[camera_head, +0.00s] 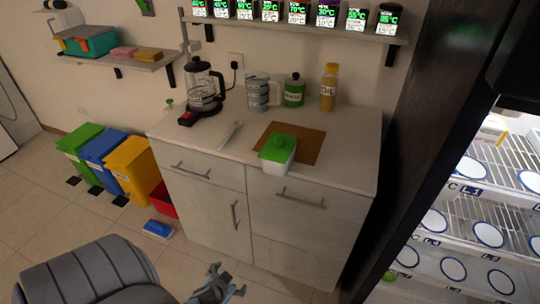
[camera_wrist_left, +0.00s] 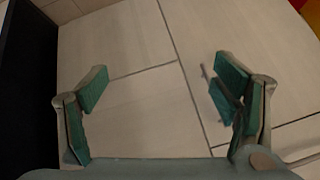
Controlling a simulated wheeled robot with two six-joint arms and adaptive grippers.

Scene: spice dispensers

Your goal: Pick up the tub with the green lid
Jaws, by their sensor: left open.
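The tub with the green lid (camera_head: 279,148) has a pale body and stands upright at the front of the counter, on the front left part of a brown board (camera_head: 309,144). My left gripper (camera_head: 226,284) is low at the bottom of the head view, out in front of the counter and well below the tub. The tub does not show in that view. My right gripper is not in view.
Behind the tub stand a kettle (camera_head: 205,88), stacked cups (camera_head: 258,92), a green canister (camera_head: 294,92) and an oil bottle (camera_head: 328,88). A light utensil (camera_head: 231,135) lies left of the tub. The counter (camera_head: 345,165) is clear to its right. Bins (camera_head: 133,168) stand at left.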

